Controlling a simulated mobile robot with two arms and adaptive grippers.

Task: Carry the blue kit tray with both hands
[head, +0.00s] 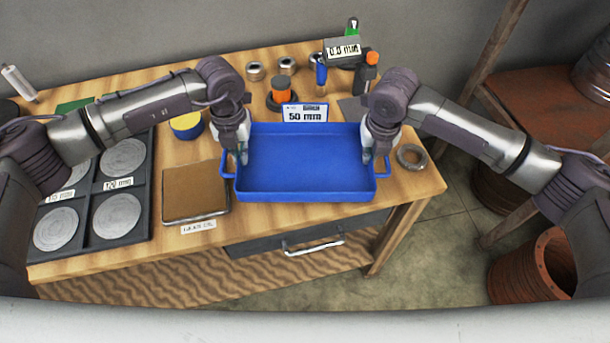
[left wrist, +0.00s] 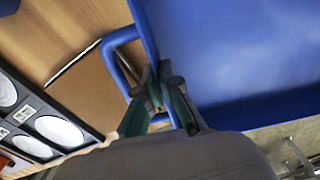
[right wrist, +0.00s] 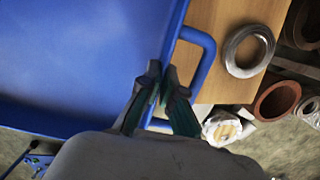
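The blue kit tray (head: 305,197) is empty and appears level over the front right of the workbench. I cannot tell whether it touches the bench top. My left gripper (head: 242,157) points down at the tray's left side. In the left wrist view its fingers (left wrist: 160,80) close together at the left handle (left wrist: 115,65), beside the tray wall. My right gripper (head: 374,156) is at the right side. In the right wrist view its fingers (right wrist: 163,80) close together at the right handle (right wrist: 209,55). The exact contact is partly hidden by the fingers.
A label reading 50 mm (head: 305,113) stands behind the tray. A brown pad (head: 196,190) and a black tray of discs (head: 121,215) lie left. A metal ring (head: 412,157) lies close right. A drawer (head: 313,246) is below; open floor lies in front.

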